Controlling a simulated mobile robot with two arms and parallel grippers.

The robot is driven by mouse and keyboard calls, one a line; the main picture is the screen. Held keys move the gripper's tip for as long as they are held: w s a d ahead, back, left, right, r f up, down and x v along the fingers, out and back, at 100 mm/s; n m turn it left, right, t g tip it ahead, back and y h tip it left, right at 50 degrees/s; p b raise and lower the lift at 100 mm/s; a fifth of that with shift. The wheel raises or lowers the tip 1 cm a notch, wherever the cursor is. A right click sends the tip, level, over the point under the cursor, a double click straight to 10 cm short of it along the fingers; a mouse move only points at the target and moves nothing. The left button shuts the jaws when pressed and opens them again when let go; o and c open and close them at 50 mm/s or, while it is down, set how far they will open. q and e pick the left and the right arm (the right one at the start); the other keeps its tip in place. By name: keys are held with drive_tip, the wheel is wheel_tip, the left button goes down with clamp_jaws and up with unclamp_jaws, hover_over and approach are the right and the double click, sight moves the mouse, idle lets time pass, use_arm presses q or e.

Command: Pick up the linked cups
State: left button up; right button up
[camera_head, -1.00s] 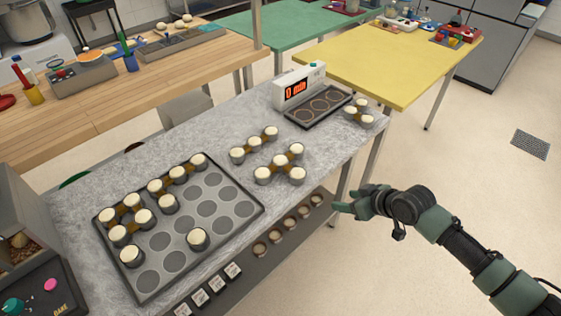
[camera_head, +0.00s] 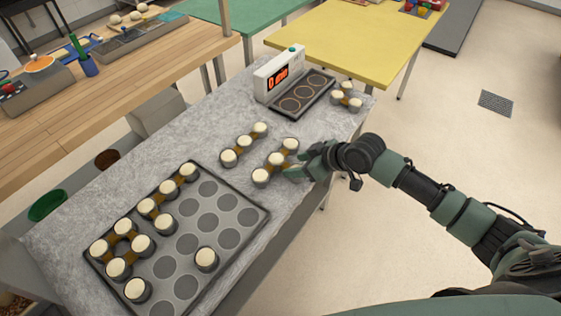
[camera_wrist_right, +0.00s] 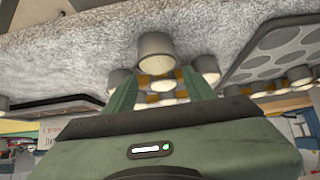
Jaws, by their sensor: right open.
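A group of linked cups (camera_head: 276,160), grey with cream tops joined by brown links, stands on the grey counter; its right end is partly hidden by my right gripper (camera_head: 295,172). That gripper is open, its fingers at this group's right side. In the right wrist view, the two green fingers of the gripper (camera_wrist_right: 160,92) are spread, with a nearby cup (camera_wrist_right: 155,47) and brown links between or just beyond them. Contact cannot be told. A row of linked cups (camera_head: 243,144) stands just behind, and another group (camera_head: 346,97) stands at the far right. My left gripper is out of view.
A dark tray (camera_head: 240,262) with round wells lies at the front left, holding several linked cups and a single cup (camera_head: 206,258). A timer box (camera_head: 275,75) and a dark plate with rings (camera_head: 322,84) stand at the back. A yellow table (camera_head: 350,35) is beyond.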

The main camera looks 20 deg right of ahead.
sight(288, 166)
drive_tip(key=x, duration=0.4)
clamp_jaws()
drive_tip(key=shift+r, duration=0.1)
